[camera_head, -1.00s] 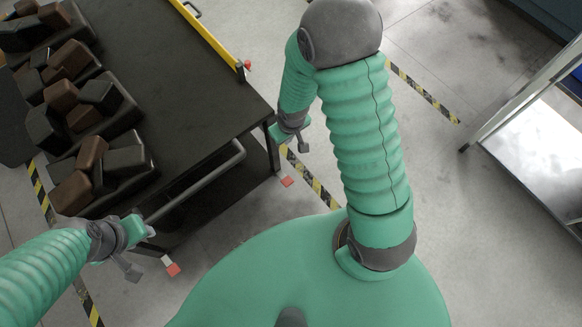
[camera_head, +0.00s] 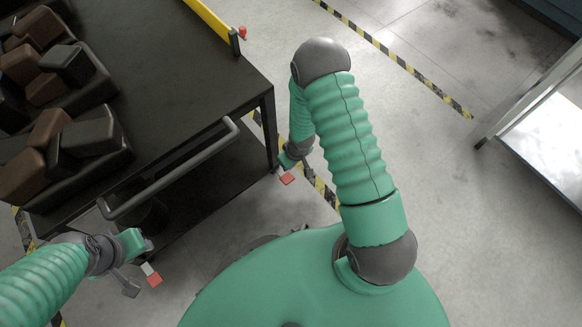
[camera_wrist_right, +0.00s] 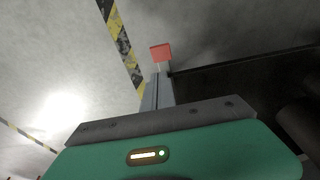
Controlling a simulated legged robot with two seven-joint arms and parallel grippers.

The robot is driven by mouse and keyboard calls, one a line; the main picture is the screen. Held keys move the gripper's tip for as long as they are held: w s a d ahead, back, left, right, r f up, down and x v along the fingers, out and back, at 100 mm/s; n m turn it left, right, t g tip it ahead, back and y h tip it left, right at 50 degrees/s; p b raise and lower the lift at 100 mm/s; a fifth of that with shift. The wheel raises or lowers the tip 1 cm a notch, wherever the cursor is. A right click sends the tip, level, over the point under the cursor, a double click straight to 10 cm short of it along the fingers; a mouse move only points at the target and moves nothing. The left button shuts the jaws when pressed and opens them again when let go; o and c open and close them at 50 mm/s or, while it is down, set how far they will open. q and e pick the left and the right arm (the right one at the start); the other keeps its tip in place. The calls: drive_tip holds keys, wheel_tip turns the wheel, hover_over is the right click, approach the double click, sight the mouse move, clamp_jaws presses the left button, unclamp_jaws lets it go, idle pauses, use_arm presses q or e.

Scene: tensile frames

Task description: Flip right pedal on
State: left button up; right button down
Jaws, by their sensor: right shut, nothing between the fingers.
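My right gripper (camera_head: 293,161) is low beside that leg, close to the pedal; contact is unclear. In the wrist view its fingers (camera_wrist_right: 157,80) are shut and empty.
The black cart (camera_head: 185,85) has a lower shelf, a grey push handle (camera_head: 175,172) and a yellow bar (camera_head: 208,20). Brown and black blocks (camera_head: 88,138) sit on it at left. A metal-framed table (camera_head: 545,125) stands at right. Floor between is clear.

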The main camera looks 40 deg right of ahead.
drive_tip(key=f+b, duration=0.2)
drive_tip(key=f, duration=0.1)
drive_tip(key=f+b, duration=0.2)
drive_tip(key=f, duration=0.2)
drive_tip(key=f+b, duration=0.3)
drive_tip(key=shift+w+f, duration=0.25)
drive_tip(key=shift+f, duration=0.15)
drive_tip(key=shift+s+f+p, duration=0.1)
drive_tip(key=shift+s+p, duration=0.1)
drive_tip(key=shift+p, duration=0.1)
drive_tip(key=shift+s+f, duration=0.15)
drive_tip(key=shift+f, duration=0.05)
drive_tip(key=shift+s+d+f+p, duration=0.1)
drive_tip(key=shift+s+f+p, duration=0.2)
drive_tip(key=shift+f, duration=0.55)
drive_tip(key=shift+s+a+f+p, duration=0.15)
drive_tip(key=shift+f+p, duration=0.25)
drive_tip(key=shift+f, duration=0.45)
drive_tip(key=shift+s+d+f+p, duration=0.15)
drive_tip(key=shift+s+f+p, duration=0.2)
drive_tip(key=shift+f, duration=0.5)
